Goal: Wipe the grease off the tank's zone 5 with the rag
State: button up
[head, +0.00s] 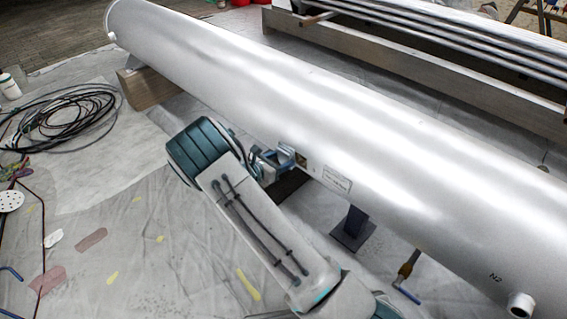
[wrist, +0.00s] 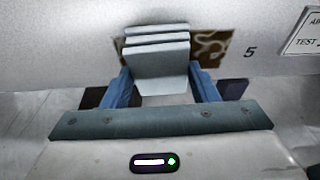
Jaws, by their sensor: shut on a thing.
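The silver tank (head: 380,130) lies diagonally across the head view, and its pale wall (wrist: 60,50) fills the top of the wrist view. A brown, swirled grease patch (wrist: 211,45) is on the wall just left of the printed number 5 (wrist: 249,52); a bit of it shows in the head view (head: 300,160). My gripper (head: 274,161) is at the tank's near side. Its blue fingers (wrist: 160,84) are shut on a folded grey-blue rag (wrist: 157,52). The rag covers the patch's middle; whether it touches the wall I cannot tell.
A white label plate (head: 337,179) is right of the patch. Coiled black cable (head: 70,118) lies on the left floor.

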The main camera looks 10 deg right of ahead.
jog(key=shift+w+a, duration=1.6)
jog(key=shift+w, duration=0.55)
jog(key=shift+s+d+r+p, duration=0.2)
jog(key=shift+s+d+p, duration=0.7)
jog(key=shift+s+d, duration=1.15)
jog(key=shift+s+d+f+p, duration=0.1)
jog(key=shift+s+d+p, duration=0.2)
jog(key=shift+s+d, duration=0.65)
jog(key=shift+s+d+p, duration=0.35)
jog(key=shift+s+d, duration=0.1)
jog(key=shift+s, duration=1)
jog(key=shift+s+d+f+p, duration=0.1)
jog(key=shift+s+d+p, duration=0.2)
jog(key=shift+s+d, duration=0.65)
jog(key=shift+s+a, duration=0.25)
jog(key=shift+a, duration=0.1)
jog(key=s+a, duration=0.3)
jog(key=a, duration=0.2)
jog(key=shift+s+f+p, duration=0.25)
jog(key=shift+f+p, duration=0.15)
jog(key=shift+f, duration=0.05)
jog(key=shift+s+a+f, duration=0.1)
jog(key=shift+s+a, duration=0.35)
jog(key=shift+a, duration=0.15)
jog(key=shift+s+a+f, duration=0.1)
jog(key=shift+s+a, duration=0.3)
jog(key=shift+a, duration=0.2)
